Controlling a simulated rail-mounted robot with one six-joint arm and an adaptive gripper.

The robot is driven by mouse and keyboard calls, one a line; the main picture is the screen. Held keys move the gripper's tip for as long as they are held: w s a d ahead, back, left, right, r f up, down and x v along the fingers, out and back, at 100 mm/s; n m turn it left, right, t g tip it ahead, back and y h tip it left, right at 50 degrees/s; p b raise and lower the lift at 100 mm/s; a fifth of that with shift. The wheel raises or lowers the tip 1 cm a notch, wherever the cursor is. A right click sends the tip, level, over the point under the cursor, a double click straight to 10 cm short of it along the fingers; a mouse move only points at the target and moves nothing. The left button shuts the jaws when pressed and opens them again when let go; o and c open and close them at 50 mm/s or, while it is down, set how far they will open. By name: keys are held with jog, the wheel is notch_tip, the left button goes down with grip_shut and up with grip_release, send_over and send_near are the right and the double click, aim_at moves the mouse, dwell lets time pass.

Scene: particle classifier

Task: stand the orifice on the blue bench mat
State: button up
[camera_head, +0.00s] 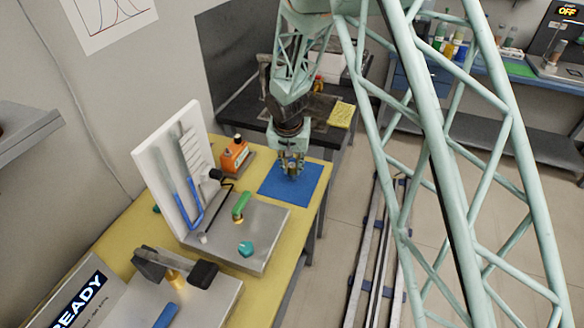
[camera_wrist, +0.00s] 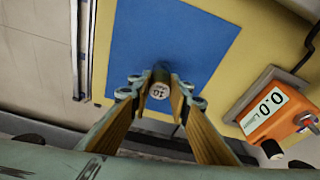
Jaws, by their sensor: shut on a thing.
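My gripper (camera_head: 291,163) is over the blue bench mat (camera_head: 274,191), which lies flat on the yellow bench top. In the wrist view my gripper (camera_wrist: 159,92) is shut on the orifice (camera_wrist: 159,90), a small grey cylinder with dark marking on its pale end face. The fingers clasp it from both sides. The orifice is seen almost end-on, over the lower part of the mat (camera_wrist: 150,40). In the camera_head view it is mostly hidden between the fingers. I cannot tell whether its far end touches the mat.
An orange meter (camera_head: 234,155) reading 0.0 in the wrist view (camera_wrist: 272,112) stands left of the mat. A white panel with a blue tube (camera_head: 165,160) and a grey plate with a green-handled valve (camera_head: 241,207) are nearer. The bench edge is close on the mat's right.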

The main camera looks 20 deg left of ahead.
jog(key=shift+f, duration=0.15)
jog(key=o, duration=1)
jog(key=shift+r, duration=0.25)
jog(key=shift+r, duration=0.3)
jog(key=p+v, duration=0.1)
jog(key=v, duration=1)
jog(key=shift+s, duration=0.2)
jog(key=shift+d+r, duration=0.15)
jog(key=shift+r, duration=0.05)
